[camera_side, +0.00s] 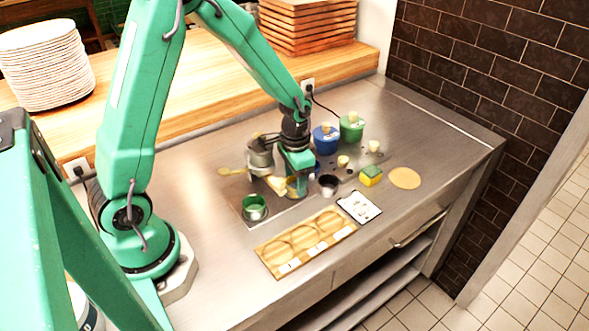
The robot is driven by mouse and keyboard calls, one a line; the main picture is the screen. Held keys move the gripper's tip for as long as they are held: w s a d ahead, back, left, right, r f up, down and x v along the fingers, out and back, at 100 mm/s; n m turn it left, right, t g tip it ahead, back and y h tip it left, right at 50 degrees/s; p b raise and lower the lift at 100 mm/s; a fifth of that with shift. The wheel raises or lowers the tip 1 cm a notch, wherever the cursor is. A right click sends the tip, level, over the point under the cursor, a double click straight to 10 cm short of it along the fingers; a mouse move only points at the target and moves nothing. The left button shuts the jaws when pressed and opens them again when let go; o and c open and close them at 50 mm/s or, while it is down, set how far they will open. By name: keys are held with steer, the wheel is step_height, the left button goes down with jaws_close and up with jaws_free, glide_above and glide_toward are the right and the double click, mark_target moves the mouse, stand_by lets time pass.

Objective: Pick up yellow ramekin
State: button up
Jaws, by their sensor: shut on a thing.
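A green ramekin (254,207) stands to the left and nearer the camera. A dark ramekin (328,185) stands just to the right.
A wooden board (309,239) with round wells lies in front, beside a white card (359,206). Blue (326,140) and green (351,129) pots, a sponge (371,176) and a tan disc (405,178) lie right. The counter's left is clear.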

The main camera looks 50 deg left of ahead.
steer(key=shift+r, duration=0.1)
steer(key=shift+r, duration=0.75)
step_height(320, 180, up, 2)
steer(key=shift+r, duration=0.15)
steer(key=s+d+r, duration=0.5)
steer(key=d+r, duration=0.2)
steer(key=d, duration=0.3)
steer(key=shift+s+d, duration=0.15)
steer(key=shift+d, duration=0.05)
steer(key=s+d+n, duration=0.2)
steer(key=s+d, duration=0.8)
steer(key=shift+s+r+n, duration=0.2)
steer(key=shift+s+n, duration=0.05)
steer(key=shift+n, duration=0.15)
steer(key=shift+w+f, duration=0.1)
